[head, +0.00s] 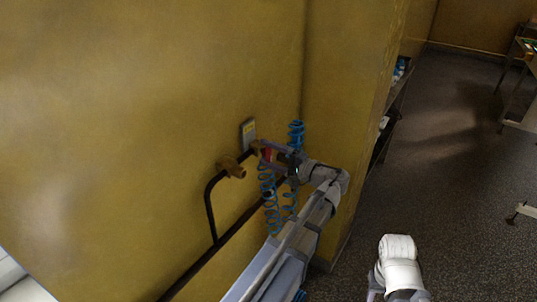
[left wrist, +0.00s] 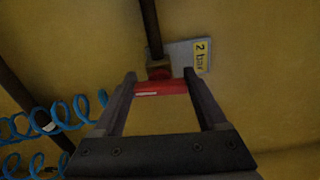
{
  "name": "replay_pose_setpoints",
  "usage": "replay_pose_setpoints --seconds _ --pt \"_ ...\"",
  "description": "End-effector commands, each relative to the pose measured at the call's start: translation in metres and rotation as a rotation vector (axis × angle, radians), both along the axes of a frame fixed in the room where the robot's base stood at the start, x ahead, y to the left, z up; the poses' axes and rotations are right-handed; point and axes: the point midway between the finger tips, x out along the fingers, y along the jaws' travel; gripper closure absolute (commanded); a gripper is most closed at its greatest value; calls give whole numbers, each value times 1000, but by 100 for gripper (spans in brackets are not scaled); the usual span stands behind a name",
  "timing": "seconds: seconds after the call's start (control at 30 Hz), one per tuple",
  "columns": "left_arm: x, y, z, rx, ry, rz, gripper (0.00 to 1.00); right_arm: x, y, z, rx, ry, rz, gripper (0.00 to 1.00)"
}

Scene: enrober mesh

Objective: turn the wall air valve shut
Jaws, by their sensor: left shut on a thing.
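The wall air valve shows as a red handle (left wrist: 160,88) in the left wrist view, between the two fingers of my left gripper (left wrist: 160,80). A brass-coloured valve body (left wrist: 158,65) sits just beyond it on a dark pipe. In the head view my left gripper (head: 266,152) is at the wall, with a bit of red handle (head: 267,155) showing between its fingers. My left gripper is shut on the handle. Part of the valve is hidden by the fingers. My right gripper is not in view.
A brass fitting (head: 232,166) sits left of the valve on dark piping (head: 209,205). A grey plate (head: 248,132) with a yellow "2 bar" label (left wrist: 201,56) is beside the valve. A blue coiled hose (head: 267,185) hangs close to my gripper. Shelving (head: 392,110) stands right of the wall corner.

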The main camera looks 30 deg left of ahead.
Motion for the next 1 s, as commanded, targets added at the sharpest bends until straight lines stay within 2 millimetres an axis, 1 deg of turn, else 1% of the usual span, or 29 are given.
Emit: replay_pose_setpoints --seconds 0.3,0.8,0.83,1.0 --pt "-1 0 -1 -11 -88 0 81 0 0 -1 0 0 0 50" --pt "-1 0 -2 -12 -101 1 81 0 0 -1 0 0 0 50" --pt "-1 0 -2 -12 -101 1 22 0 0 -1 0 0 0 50" --pt "-1 0 -1 -11 -100 0 3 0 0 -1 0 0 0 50"
